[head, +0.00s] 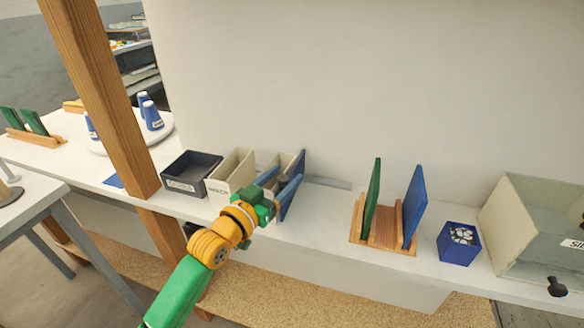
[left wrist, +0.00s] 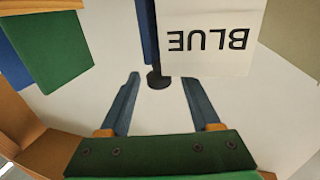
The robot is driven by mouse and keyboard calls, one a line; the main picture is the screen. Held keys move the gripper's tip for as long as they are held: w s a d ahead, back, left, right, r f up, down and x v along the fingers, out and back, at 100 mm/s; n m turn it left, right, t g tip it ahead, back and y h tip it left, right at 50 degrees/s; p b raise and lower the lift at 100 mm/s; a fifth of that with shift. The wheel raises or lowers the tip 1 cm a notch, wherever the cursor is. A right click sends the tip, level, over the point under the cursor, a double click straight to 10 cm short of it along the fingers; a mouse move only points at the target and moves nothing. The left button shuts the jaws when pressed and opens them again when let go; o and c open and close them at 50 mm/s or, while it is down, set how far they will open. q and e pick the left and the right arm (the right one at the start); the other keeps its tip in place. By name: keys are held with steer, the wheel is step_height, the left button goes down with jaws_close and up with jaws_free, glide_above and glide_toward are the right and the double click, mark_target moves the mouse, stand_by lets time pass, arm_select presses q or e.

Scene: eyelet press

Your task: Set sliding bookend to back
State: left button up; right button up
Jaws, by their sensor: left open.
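A blue upright panel (head: 300,162), which looks like the sliding bookend, stands behind my left gripper (head: 279,186), next to a grey rail along the wall. In the left wrist view, the blue panel (left wrist: 148,30) is nearly edge-on, and a dark round knob (left wrist: 158,80) sits at its near end. My left gripper (left wrist: 160,82) is open and empty, with one finger on each side of the knob and a gap to each. In the head view the gripper and forearm hide the panel's lower front. My right gripper is not in view.
A cream bin (head: 233,173) and a dark bin (head: 190,172) stand left of the panel. A white BLUE label (left wrist: 212,38) shows upside down near the knob. A wooden rack (head: 384,229) with green and blue panels, a blue box (head: 459,243) and a large cream bin (head: 510,213) stand right.

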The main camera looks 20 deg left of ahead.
mark_target(293, 178)
arm_select(q)
steer(key=x, duration=0.3)
steer(key=shift+w+d, duration=0.1)
steer(key=shift+w, duration=0.1)
steer(key=shift+s, duration=0.1)
jaws_close()
stand_by(1.2)
